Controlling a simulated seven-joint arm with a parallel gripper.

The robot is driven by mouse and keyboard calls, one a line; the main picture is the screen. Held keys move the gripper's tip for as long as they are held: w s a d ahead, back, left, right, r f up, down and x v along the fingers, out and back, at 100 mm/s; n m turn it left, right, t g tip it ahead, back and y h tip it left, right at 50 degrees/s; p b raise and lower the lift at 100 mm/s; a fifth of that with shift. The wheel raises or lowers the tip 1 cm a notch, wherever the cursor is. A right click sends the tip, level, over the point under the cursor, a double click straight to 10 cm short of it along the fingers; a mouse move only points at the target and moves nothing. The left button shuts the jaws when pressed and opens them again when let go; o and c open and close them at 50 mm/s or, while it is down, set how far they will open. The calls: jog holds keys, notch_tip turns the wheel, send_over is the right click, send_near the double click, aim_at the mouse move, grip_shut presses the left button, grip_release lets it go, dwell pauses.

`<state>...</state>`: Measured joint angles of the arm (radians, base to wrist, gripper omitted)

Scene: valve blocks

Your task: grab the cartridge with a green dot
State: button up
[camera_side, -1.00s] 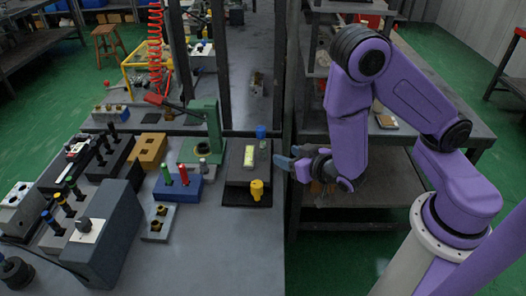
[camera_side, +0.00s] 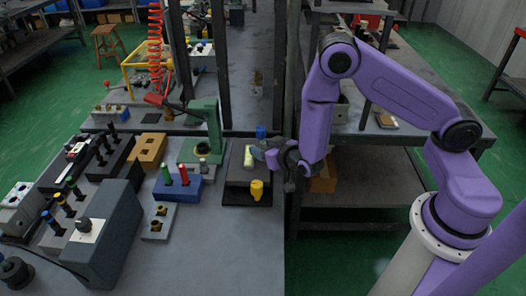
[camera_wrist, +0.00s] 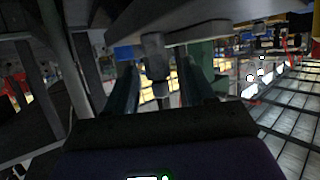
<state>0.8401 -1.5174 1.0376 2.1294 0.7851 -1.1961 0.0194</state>
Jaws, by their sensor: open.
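In the side view, a dark cartridge with a green top (camera_side: 72,187) stands upright in a grey block at the left, beside cartridges with yellow and blue tops. A green peg (camera_side: 167,175) and a red peg (camera_side: 184,174) stand in a blue block (camera_side: 178,188) nearer the middle. I cannot tell whether either green piece bears a dot. My gripper (camera_side: 258,154) is over the right edge of the bench, far right of both, with its jaws open. In the wrist view, the two fingers of my gripper (camera_wrist: 160,85) are apart, with a blurred grey shape visible between them.
A dark block with a pale yellow strip (camera_side: 249,156) lies close to my gripper, with a yellow fitting (camera_side: 257,190) in front. A green press (camera_side: 206,130) stands between my gripper and the left blocks. A large dark box (camera_side: 105,235) stands front left. The front middle of the bench is clear.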

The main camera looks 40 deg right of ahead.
jog(key=shift+w+d+f, duration=0.1)
jog(key=shift+w+f, duration=0.1)
jog(key=shift+w, duration=0.3)
grip_shut()
jog(key=shift+r, duration=0.1)
